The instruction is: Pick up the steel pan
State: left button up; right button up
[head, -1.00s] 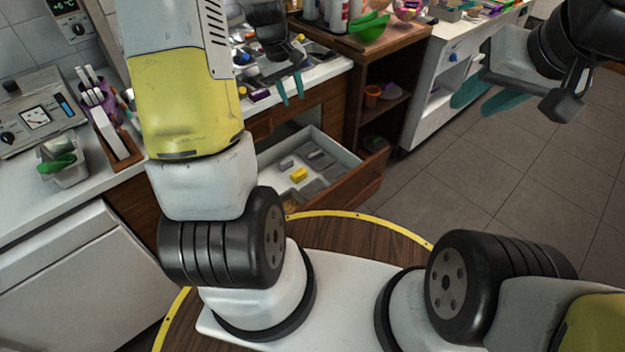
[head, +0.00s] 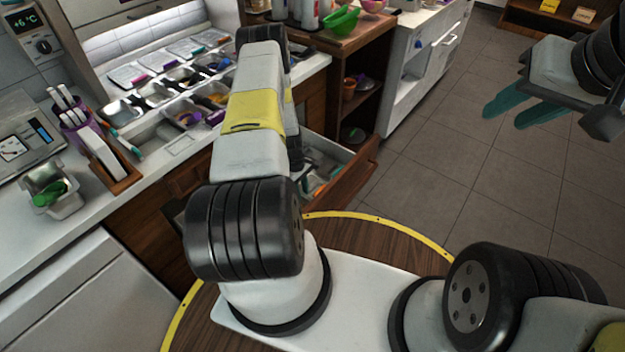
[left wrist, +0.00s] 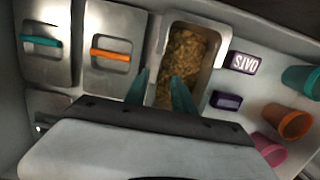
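In the left wrist view a steel pan (left wrist: 222,48) holds brown granules. My left gripper (left wrist: 160,76) is open, its two teal fingers apart. One finger overlaps the granules and the other lies along the pan's left side, so they appear to straddle its left wall. I cannot tell their depth or whether they touch. In the head view my arm hides the left gripper. A second steel pan (head: 66,205) with a green item stands on the left counter. I cannot tell which pan is meant. My right gripper (head: 502,116) is open and empty, in the air at the right.
Beside the granules sit two lidded pans, with an orange handle (left wrist: 111,55) and a teal handle (left wrist: 42,41). To the right are a purple label block (left wrist: 244,63) and an orange cup (left wrist: 294,123). In the head view a drawer (head: 352,185) stands open.

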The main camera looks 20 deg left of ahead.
aim_at(305, 202)
pick_arm(q)
jog(key=f, duration=0.2)
jog(key=d+f, duration=0.1)
jog(key=f, duration=0.3)
jog(key=shift+s+d, duration=0.15)
jog(key=shift+d, duration=0.1)
jog(key=shift+c, duration=0.4)
grip_shut()
dwell(0.8)
